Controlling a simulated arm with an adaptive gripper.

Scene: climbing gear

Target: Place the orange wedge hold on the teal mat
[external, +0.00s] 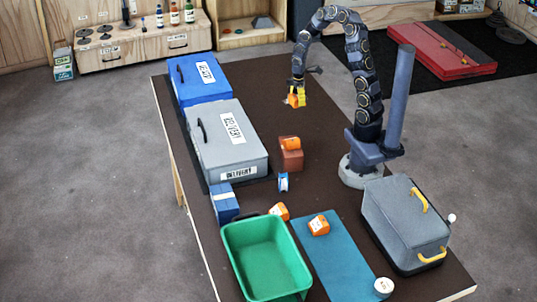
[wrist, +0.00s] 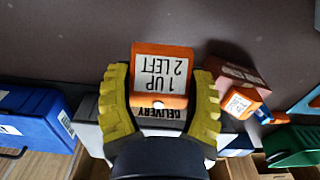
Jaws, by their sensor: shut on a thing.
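My gripper (external: 297,97) is shut on an orange hold, held above the far part of the dark table. In the wrist view the yellow fingers (wrist: 161,76) press on both sides of the orange wedge hold (wrist: 160,100), which has a white "1 UP 2 LEFT" label. The teal mat (external: 338,266) lies at the near end of the table, far from my gripper. One orange hold (external: 318,226) lies on the mat's far part. Another orange hold (external: 279,211) is beside the green bin, and another (external: 290,143) sits on a brown block.
The green bin (external: 240,262) stands left of the mat, and a grey case (external: 407,222) with yellow handles stands right. A white round item (external: 384,287) sits by the mat's near right corner. Grey (external: 215,155) and blue (external: 205,90) boxes line the left edge.

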